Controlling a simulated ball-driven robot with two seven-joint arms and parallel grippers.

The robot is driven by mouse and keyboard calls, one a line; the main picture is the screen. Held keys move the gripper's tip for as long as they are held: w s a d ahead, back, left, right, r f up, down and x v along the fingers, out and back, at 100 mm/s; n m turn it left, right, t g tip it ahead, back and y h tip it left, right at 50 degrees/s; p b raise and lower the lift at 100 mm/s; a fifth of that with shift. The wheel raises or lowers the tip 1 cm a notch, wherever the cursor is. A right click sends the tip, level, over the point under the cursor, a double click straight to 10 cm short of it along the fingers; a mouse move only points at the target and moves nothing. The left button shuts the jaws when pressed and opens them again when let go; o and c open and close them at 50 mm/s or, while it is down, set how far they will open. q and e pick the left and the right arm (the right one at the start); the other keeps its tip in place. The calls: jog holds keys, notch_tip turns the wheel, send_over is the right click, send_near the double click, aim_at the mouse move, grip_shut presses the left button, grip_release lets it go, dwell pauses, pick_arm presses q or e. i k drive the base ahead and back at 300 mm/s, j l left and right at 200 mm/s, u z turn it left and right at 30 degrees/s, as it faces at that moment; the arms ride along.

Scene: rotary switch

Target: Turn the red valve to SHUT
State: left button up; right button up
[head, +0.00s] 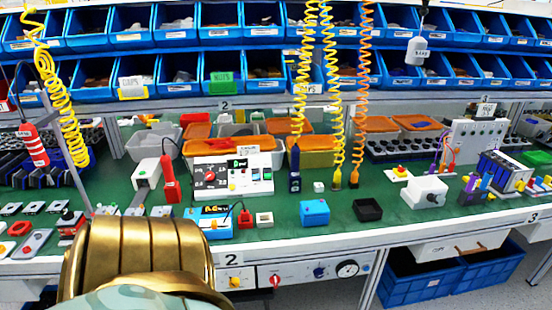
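A small red valve knob (275,281) sits on the light front panel (300,275) below the table edge, near a blue knob (319,271) and a round gauge (347,268). Its pointing direction and any SHUT marking are too small to read. A thick gold link of my arm fills the lower left of the head view and hides part of the table front. No fingers of my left gripper show. My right gripper is not in view.
The green bench (390,230) above holds several devices and boxes. Blue crates (420,282) stand under the bench at right. Coiled cords hang above.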

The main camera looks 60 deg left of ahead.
aim_at(275, 279)
jog(key=u, duration=1.6)
